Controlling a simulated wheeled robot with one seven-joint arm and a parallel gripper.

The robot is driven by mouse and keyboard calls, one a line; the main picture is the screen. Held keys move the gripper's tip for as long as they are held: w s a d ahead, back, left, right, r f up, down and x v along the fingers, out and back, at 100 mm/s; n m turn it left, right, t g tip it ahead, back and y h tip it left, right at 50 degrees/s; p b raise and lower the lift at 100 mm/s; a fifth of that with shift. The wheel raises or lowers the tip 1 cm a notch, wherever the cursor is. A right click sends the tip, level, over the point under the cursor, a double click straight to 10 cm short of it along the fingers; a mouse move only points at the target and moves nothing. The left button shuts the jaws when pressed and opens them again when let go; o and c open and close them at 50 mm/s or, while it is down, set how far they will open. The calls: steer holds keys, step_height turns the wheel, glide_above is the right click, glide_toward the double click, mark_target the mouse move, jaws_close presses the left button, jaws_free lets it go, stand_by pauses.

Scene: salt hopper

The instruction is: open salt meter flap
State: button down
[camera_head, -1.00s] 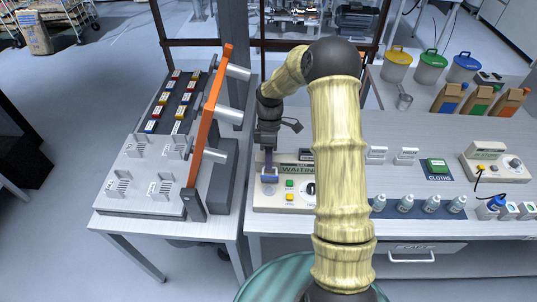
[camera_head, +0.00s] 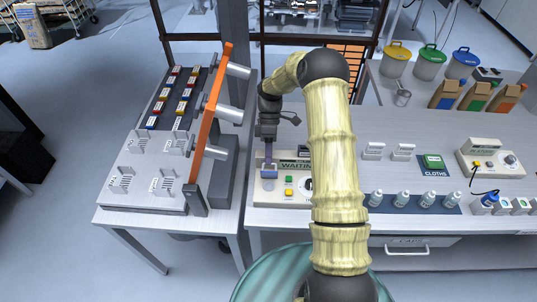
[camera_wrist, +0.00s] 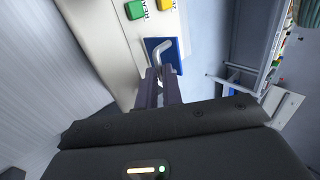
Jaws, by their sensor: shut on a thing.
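The salt meter (camera_head: 285,202) is a beige box at the bench's left end, with a "WAITING" display, a green and a yellow button and a dial partly hidden by my arm. Its small blue flap (camera_wrist: 175,43) carries a bent metal handle (camera_wrist: 164,47). My gripper (camera_wrist: 159,74) is shut on the flap handle, with its two dark fingers close together at the handle's lower end. In the head view my gripper (camera_head: 268,160) reaches down onto the meter's left part. How far the flap is tilted I cannot tell.
An orange upright panel (camera_head: 209,115) with grey cylinders stands on the left table, close left of my arm. Lidded bins (camera_head: 429,65) stand behind.

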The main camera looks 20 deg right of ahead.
steer(key=shift+r, duration=0.1)
stand_by(0.5)
steer(key=c, duration=1.5)
jaws_free()
steer(key=shift+a, duration=0.1)
steer(key=shift+c, duration=0.2)
steer(key=shift+s, duration=0.1)
